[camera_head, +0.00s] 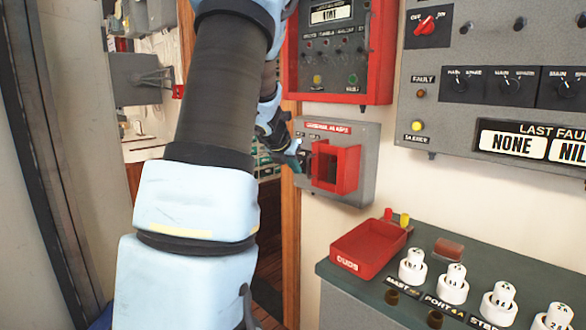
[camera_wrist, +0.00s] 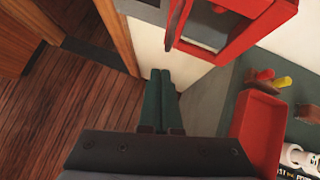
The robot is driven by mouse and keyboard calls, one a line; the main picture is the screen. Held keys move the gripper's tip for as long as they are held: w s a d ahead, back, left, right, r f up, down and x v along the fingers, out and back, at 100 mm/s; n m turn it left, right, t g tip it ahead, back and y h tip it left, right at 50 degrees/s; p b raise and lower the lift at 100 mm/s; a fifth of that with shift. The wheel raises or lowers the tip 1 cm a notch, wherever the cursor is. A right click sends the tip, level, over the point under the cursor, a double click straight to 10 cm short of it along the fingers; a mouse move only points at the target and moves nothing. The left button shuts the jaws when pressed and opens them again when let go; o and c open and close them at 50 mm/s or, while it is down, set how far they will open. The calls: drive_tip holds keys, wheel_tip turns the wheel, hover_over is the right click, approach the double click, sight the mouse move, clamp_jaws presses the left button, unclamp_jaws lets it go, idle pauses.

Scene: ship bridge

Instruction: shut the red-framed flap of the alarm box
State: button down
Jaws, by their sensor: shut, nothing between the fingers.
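The grey alarm box (camera_head: 363,135) is on the wall in the head view, right of my arm, with a red label strip along its top. Its red-framed flap (camera_head: 351,168) stands out from the box front, so it looks open; the exact angle is hard to tell. In the wrist view the red frame (camera_wrist: 272,22) fills the top right. My gripper (camera_head: 300,161) is at the left side of the box. In the wrist view its dark green fingers (camera_wrist: 160,74) are together and empty, pointing up left of and below the frame. I cannot tell whether they touch the box.
A red panel (camera_head: 380,60) hangs just above the box, and a grey switch panel (camera_head: 440,55) is to its right. Below is a console with a red tray (camera_head: 370,247) and several white knobs. A wooden door post (camera_head: 291,230) and open floor (camera_wrist: 60,120) are left.

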drive_tip(key=a+v, duration=0.1)
drive_tip(key=v, duration=0.9)
drive_tip(key=s+f+m+g+y, duration=0.1)
drive_tip(key=s+f+m+g, duration=0.2)
drive_tip(key=s+f+m, duration=0.5)
drive_tip(key=s+f+m+g+y, duration=0.2)
drive_tip(key=s+f+m, duration=0.6)
drive_tip(key=s+m, duration=0.8)
drive_tip(key=m+g+p, duration=0.1)
drive_tip(key=m, duration=0.7)
drive_tip(key=shift+y, duration=0.3)
drive_tip(key=c, duration=1.6)
unclamp_jaws()
drive_tip(key=shift+w+f, duration=0.1)
drive_tip(key=shift+f, duration=0.05)
